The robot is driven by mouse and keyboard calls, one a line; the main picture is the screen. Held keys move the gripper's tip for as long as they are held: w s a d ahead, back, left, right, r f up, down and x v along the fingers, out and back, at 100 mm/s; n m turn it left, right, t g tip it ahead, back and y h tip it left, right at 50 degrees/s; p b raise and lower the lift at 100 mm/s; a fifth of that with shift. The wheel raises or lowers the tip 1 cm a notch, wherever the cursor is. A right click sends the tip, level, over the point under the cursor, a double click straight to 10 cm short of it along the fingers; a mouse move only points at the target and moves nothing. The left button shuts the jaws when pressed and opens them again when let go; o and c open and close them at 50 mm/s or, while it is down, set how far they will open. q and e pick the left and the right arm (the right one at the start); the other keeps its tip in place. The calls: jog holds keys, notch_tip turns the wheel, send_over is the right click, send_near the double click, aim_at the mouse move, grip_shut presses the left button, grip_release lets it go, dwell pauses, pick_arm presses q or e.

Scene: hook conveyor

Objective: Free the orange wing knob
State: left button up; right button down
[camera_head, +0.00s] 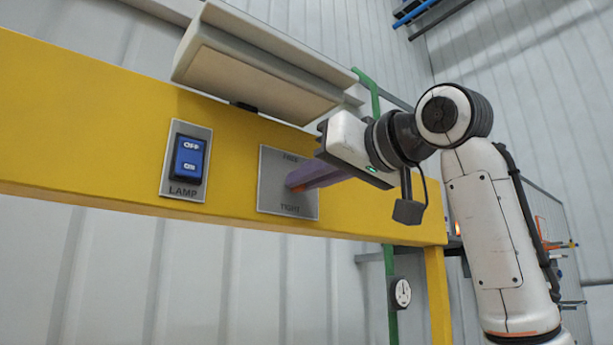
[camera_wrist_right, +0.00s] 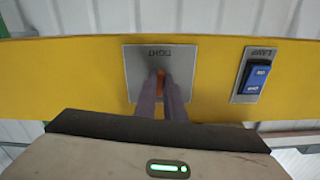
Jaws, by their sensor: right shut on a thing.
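The orange wing knob (camera_wrist_right: 160,80) shows as a small orange patch between my right gripper's fingers in the right wrist view. It sits on a grey plate (camera_head: 272,182) marked FREE at the top and TIGHT at the bottom, on a yellow beam. My right gripper (camera_head: 295,185) reaches in from the right with its purple fingers against the plate and is shut on the knob. In the head view the fingers hide the knob, so its angle cannot be told. My left gripper is not in view.
A blue rocker switch (camera_head: 188,160) on a LAMP plate is left of the knob plate on the yellow beam (camera_head: 80,130). A grey box-like housing (camera_head: 250,75) juts out just above the knob plate. A round gauge (camera_head: 401,292) hangs on a green pipe below.

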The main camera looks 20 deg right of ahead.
jog(key=shift+a+f, duration=0.1)
jog(key=shift+f, duration=0.15)
jog(key=c, duration=1.9)
grip_release()
jog(key=shift+c, duration=0.2)
jog(key=shift+o, duration=0.5)
jog(key=shift+r, duration=0.15)
jog(key=b+v, duration=0.3)
jog(key=v, duration=0.7)
jog(key=shift+s, duration=0.15)
